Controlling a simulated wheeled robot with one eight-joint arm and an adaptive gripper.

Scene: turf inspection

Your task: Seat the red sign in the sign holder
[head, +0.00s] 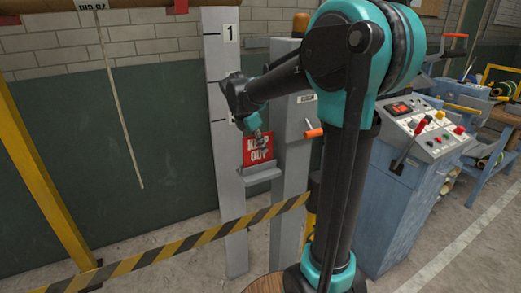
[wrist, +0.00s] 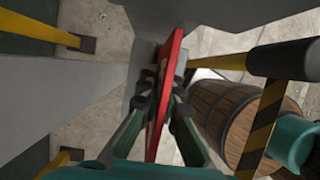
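The red sign (head: 258,149) reads "KEEP OUT" and hangs roughly upright, with a slight tilt, at the front of a grey post. The grey sign holder (head: 260,174), a small ledge on that post, is directly below it. The sign's lower edge is at or just above the holder; I cannot tell if they touch. My gripper (head: 263,139) is at the sign's upper part. In the wrist view the sign (wrist: 165,88) shows edge-on between the two fingers of my gripper (wrist: 164,88), which are closed on it. The holder's slot is hidden.
The grey post (head: 224,120) carries a number 1 plate. A second grey column (head: 290,205) with an orange-handled lever (head: 314,132) stands close right. A striped barrier (head: 190,242) crosses in front. A blue control console (head: 400,190) stands right. The wrist view shows a wooden barrel (wrist: 222,105).

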